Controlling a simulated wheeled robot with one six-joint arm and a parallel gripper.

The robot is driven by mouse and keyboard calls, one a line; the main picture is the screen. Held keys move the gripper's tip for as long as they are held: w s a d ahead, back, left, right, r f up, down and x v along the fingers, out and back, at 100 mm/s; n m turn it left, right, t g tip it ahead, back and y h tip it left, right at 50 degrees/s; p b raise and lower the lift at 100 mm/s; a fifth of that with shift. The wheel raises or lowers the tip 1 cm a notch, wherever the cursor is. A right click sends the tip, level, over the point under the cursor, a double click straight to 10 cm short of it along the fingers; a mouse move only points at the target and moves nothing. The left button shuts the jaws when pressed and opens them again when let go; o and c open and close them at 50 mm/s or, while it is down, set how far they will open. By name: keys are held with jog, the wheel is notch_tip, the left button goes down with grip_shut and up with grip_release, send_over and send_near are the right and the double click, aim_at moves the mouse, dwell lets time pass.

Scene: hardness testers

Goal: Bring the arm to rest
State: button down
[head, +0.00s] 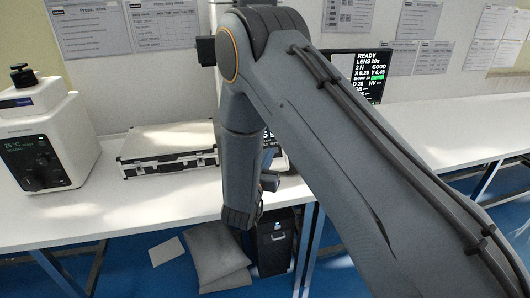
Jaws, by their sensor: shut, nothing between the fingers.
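My arm crosses the picture from the lower right up to an elbow at the top middle, then bends down to a dark wrist in front of the bench's front edge. The fingers of my gripper cannot be made out; they are hidden behind or beyond the wrist. The arm hides part of the bench and most of a machine behind it.
A white bench (70,222) runs along the wall. On it stand a white device (75,130) and a silver case (168,146). A screen (366,72) shows behind my arm.

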jog(key=w+d+g+y, duration=0.2)
jog(key=d+g+y, duration=0.1)
jog(key=d+g, duration=0.1)
jog(key=s+d+r+g, duration=0.1)
jog(key=s+d+g, duration=0.3)
jog(key=s, duration=0.6)
jog(key=s+d+r+n+g+y, duration=0.1)
jog(key=s+d+g, duration=0.3)
jog(key=s+d, duration=0.3)
jog(key=s+d+r+n+g+y+b, duration=0.1)
jog(key=s+d+g, duration=0.3)
jog(key=s, duration=1.1)
jog(key=shift+s+d, duration=0.2)
jog(key=shift+d, duration=0.45)
